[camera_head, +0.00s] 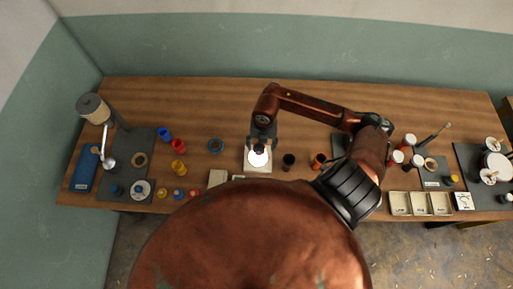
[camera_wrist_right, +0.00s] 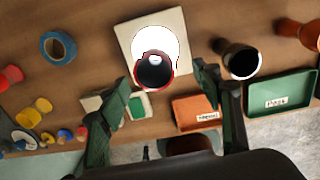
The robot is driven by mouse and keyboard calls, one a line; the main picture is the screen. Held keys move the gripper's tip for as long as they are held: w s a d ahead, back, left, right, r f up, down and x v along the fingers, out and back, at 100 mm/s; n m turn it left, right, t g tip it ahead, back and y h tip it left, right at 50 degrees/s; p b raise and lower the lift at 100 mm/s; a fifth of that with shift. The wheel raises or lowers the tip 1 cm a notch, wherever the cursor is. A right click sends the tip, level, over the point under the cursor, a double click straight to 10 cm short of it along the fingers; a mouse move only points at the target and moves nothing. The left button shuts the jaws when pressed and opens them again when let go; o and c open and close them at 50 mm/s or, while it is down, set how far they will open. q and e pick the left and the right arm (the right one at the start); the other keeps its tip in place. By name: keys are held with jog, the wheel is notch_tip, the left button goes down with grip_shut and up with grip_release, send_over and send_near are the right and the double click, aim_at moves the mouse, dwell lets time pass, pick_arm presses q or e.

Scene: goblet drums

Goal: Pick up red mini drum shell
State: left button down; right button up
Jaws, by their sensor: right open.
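A small red hourglass-shaped drum shell (camera_head: 178,145) stands on the left part of the table, between a blue shell (camera_head: 164,133) and a yellow shell (camera_head: 178,167). In the right wrist view the red shell (camera_wrist_right: 11,75) is partly cut off at the left edge. My right gripper (camera_head: 260,143) is open above a pale square board (camera_head: 257,168), well to the right of that shell. In the wrist view, a dark-mouthed round piece with a red rim (camera_wrist_right: 154,72) shows beyond the open fingertips, over a bright white disc (camera_wrist_right: 155,35). My left gripper is not in view.
A blue ring (camera_head: 216,146) lies left of the board. A black cup (camera_head: 289,160) and an orange-brown goblet (camera_head: 319,160) stand right of it. Labelled trays, including an orange one (camera_wrist_right: 196,111) and a green one (camera_wrist_right: 280,92), line the front edge.

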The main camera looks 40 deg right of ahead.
aim_at(259, 148)
jog(key=shift+s+a+f+p, duration=0.15)
jog(key=shift+f+p, duration=0.1)
jog(key=shift+f, duration=0.2)
jog(key=shift+s+a+f+p, duration=0.1)
jog(key=shift+f+p, duration=0.15)
jog(key=shift+f, duration=0.2)
jog(key=shift+w+f, duration=0.55)
jog(key=shift+f, duration=0.35)
jog(key=shift+w+f, duration=0.4)
jog(key=shift+f, duration=0.2)
jog(key=shift+s+f, duration=0.25)
jog(key=shift+s, duration=0.05)
jog(key=shift+s+r, duration=0.1)
jog(key=shift+s, duration=0.1)
jog(key=shift+w, duration=0.3)
jog(key=c, duration=0.4)
jog(key=shift+s, duration=0.2)
jog(key=c, duration=0.4)
jog(key=shift+w, duration=0.1)
jog(key=c, duration=0.4)
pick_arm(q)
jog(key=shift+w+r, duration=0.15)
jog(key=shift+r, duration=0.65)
pick_arm(e)
jog(key=shift+c, duration=0.9)
